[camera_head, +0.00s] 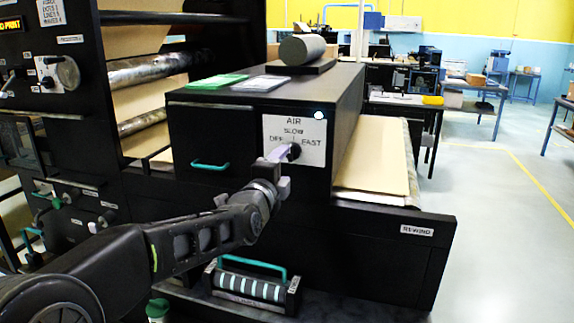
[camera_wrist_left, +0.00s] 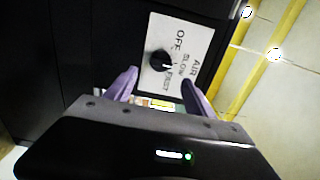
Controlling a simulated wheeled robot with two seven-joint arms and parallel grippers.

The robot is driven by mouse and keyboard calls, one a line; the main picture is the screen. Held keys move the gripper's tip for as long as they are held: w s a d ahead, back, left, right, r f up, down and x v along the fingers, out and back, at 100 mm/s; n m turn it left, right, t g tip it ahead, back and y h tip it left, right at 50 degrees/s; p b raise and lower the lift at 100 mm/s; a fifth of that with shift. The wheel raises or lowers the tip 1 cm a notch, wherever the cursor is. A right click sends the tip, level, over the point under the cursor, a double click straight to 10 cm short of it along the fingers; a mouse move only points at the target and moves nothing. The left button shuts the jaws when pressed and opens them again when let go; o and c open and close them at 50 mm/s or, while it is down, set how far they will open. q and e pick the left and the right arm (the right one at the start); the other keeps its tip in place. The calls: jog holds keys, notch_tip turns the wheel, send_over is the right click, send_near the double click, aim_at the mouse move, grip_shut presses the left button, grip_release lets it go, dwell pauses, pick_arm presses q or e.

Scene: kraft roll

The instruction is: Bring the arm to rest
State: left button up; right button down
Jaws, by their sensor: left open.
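My left gripper (camera_head: 281,158) is in front of the white AIR panel (camera_head: 313,136) on the black machine. The panel is marked OFF, SLOW and FAST and has a black knob (camera_head: 295,152). In the left wrist view the jaws (camera_wrist_left: 158,88) are apart with nothing between the tips. The knob (camera_wrist_left: 159,62) shows just beyond them, and the panel (camera_wrist_left: 185,42) is in full face. The knob's light mark seems to lie towards SLOW or FAST; I cannot tell which. Contact between fingers and knob is not clear. My right gripper is not in view.
A black machine box (camera_head: 225,115) carries a green pad (camera_head: 216,82) and a grey roll (camera_head: 302,49). A teal-handled roller unit (camera_head: 252,285) lies below my left arm. A brown paper web (camera_head: 375,160) runs at the right. Open floor (camera_head: 500,240) lies further right.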

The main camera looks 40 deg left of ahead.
pick_arm(q)
jog(key=shift+s+d, duration=0.1)
jog(key=shift+s, duration=0.15)
dwell(0.4)
jog(key=w+d+f+n+g+h, duration=0.1)
jog(key=d+f+n+g+h, duration=0.1)
jog(key=d+f+n, duration=0.6)
jog(key=w+d+f+n+g+h, duration=0.15)
jog(key=f+n, duration=0.25)
jog(key=f, duration=0.9)
jog(key=s+d+f+n+g+h+p, duration=0.1)
jog(key=s+d+f+n+g+h, duration=0.15)
jog(key=d+f, duration=0.4)
jog(key=s+d+f+n+g+h+p, duration=0.1)
jog(key=s+d+f+g, duration=0.2)
jog(key=f, duration=0.7)
jog(key=s+d+f+g+h, duration=0.1)
jog(key=s+d+f+g, duration=0.1)
jog(key=s+d+f, duration=0.4)
jog(key=s+d+f+g+h+p, duration=0.1)
jog(key=s+d+f+g, duration=0.2)
jog(key=s+d+f, duration=0.3)
jog(key=s+d+f+g+h+p, duration=0.1)
jog(key=s+d+f, duration=0.5)
jog(key=s, duration=0.8)
jog(key=shift+s+d+f+g, duration=0.25)
jog(key=shift+d+f+g, duration=0.1)
jog(key=shift+d+g, duration=0.5)
